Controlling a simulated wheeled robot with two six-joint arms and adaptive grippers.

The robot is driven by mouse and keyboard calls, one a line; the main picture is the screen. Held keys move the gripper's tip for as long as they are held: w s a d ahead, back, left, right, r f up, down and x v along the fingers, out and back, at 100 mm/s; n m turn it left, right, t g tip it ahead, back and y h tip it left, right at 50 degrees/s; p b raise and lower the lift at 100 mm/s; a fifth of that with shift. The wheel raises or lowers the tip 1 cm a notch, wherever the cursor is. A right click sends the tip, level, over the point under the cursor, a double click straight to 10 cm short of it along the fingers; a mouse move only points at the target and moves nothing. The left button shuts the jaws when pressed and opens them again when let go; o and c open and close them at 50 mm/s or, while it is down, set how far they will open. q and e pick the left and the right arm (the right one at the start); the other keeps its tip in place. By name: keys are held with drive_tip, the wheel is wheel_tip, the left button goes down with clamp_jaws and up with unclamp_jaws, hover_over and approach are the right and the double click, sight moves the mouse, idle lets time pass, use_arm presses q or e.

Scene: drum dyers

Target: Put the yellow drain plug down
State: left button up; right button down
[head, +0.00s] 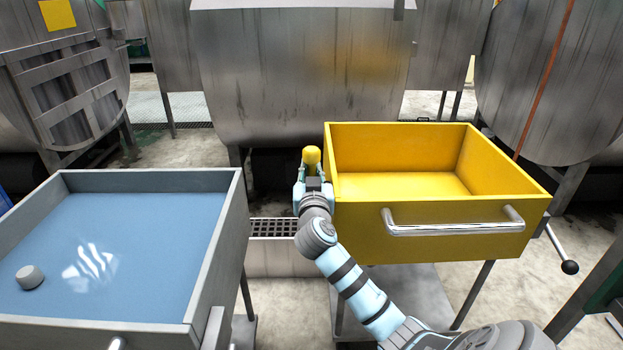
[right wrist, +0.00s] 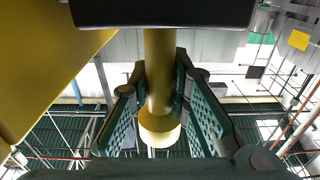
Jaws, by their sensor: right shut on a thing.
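The yellow drain plug (head: 312,155) is held up in the head view, just left of the empty yellow tub (head: 395,130). My right gripper (head: 312,173) is shut on it, and the plug's rounded top stands above the fingers. In the right wrist view the plug (right wrist: 158,110) shows as a yellow stem with a wider rounded end between the two finger pads of the gripper (right wrist: 158,88). A dark block hides part of the stem there. My left gripper is not in view.
A grey tub with blue liquid (head: 205,275) stands at left, with a grey plug (head: 29,278) in it. A floor grate (head: 272,228) lies between the tubs. The yellow tub has a chrome handle (head: 450,229). Large metal drums (head: 305,75) stand behind.

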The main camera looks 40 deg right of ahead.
drive_tip(key=c, duration=1.5)
unclamp_jaws()
drive_tip(key=shift+a, duration=0.1)
